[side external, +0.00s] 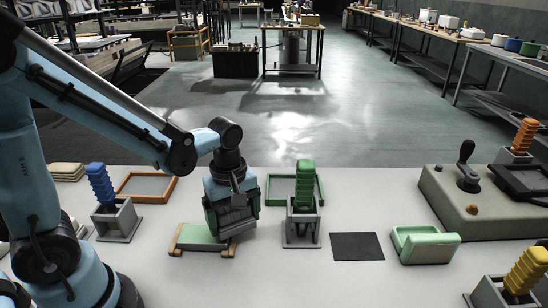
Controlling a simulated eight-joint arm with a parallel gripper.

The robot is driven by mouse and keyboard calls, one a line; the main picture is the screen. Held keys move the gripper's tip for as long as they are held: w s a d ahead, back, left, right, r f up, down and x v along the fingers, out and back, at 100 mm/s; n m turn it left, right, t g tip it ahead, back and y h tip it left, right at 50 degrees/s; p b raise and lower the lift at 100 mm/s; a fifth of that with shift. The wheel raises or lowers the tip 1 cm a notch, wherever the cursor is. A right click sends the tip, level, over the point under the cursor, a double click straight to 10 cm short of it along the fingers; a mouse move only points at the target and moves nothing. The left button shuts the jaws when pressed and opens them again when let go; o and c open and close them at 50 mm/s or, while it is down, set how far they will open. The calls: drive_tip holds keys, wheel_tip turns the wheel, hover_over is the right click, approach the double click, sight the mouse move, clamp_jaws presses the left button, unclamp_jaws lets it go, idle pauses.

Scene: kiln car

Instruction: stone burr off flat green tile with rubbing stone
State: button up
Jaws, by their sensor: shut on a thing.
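A flat pale green tile (197,236) lies on a low rest with brown side rails (175,240), left of centre on the table. My gripper (231,200) points down over the tile's right end. It is shut on a dark grey block, apparently the rubbing stone (234,227). The stone is low at the tile's right part and hides that end. I cannot tell whether it touches the tile. The burr is too small or hidden to make out.
A green-handled tool (304,180) stands in a grey holder close right of my gripper. A green tray (280,188) lies behind. A dark mat (357,246) and a green curved piece (425,245) are right. A blue-handled tool (101,187) and an orange-framed tray (146,187) are left.

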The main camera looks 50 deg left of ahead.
sight(198, 230)
drive_tip(key=shift+f, duration=0.6)
idle(0.7)
drive_tip(key=shift+s+a, duration=1.45)
drive_tip(key=shift+s, duration=0.05)
drive_tip(key=shift+s+a, duration=0.1)
drive_tip(key=shift+s+a, duration=1.4)
drive_tip(key=shift+w+d, duration=1.5)
drive_tip(key=shift+w+d, duration=0.1)
drive_tip(key=shift+w+d, duration=1.4)
